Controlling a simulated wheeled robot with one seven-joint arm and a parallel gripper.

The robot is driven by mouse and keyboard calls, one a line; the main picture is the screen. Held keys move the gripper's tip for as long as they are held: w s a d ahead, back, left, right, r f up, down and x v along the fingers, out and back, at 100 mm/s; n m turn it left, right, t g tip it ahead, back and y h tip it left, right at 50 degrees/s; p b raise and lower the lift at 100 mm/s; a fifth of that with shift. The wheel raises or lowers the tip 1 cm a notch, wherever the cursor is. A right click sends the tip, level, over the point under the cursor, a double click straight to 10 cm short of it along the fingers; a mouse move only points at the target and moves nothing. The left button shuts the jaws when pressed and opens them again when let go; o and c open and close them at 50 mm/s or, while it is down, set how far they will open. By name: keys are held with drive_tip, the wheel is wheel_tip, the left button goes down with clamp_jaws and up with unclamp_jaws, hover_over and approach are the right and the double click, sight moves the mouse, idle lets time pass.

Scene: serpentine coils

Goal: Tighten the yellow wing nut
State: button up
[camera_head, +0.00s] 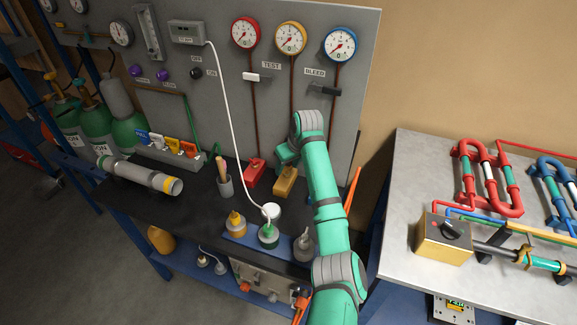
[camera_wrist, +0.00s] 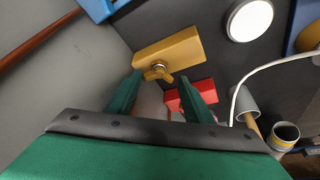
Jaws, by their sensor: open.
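The yellow wing nut (camera_wrist: 158,73) sits on the face of a yellow block (camera_wrist: 182,48) in the wrist view. The yellow block also shows in the head view (camera_head: 285,184), on the black bench below the panel, partly covered by my arm. My gripper (camera_wrist: 162,82) is open, with its two green fingers pointing toward the wing nut, one on either side of it in the picture. Whether the fingers touch the nut cannot be told.
A red block (camera_head: 254,172) stands beside the yellow one. A cup with a wooden-handled tool (camera_head: 224,184) and a blue tray of bottles (camera_head: 240,238) stand nearby. The gauge panel (camera_head: 345,95) rises behind.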

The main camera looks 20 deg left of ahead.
drive_tip(key=shift+d, duration=0.1)
drive_tip(key=c, duration=0.8)
drive_tip(key=shift+m, duration=0.4)
drive_tip(key=m, duration=0.1)
drive_tip(key=m+h, duration=0.1)
drive_tip(key=m, duration=0.1)
drive_tip(key=m+t, duration=0.1)
drive_tip(key=shift+s+a, duration=0.15)
drive_tip(key=shift+a, duration=0.1)
drive_tip(key=shift+a+r+m+t+h, duration=0.15)
drive_tip(key=shift+m+h, duration=0.3)
drive_tip(key=shift+m, duration=0.6)
drive_tip(key=shift+d+f+m+t+h, duration=0.1)
drive_tip(key=shift+m+t+h, duration=0.25)
drive_tip(key=shift+m, duration=0.7)
drive_tip(key=shift+r, duration=0.1)
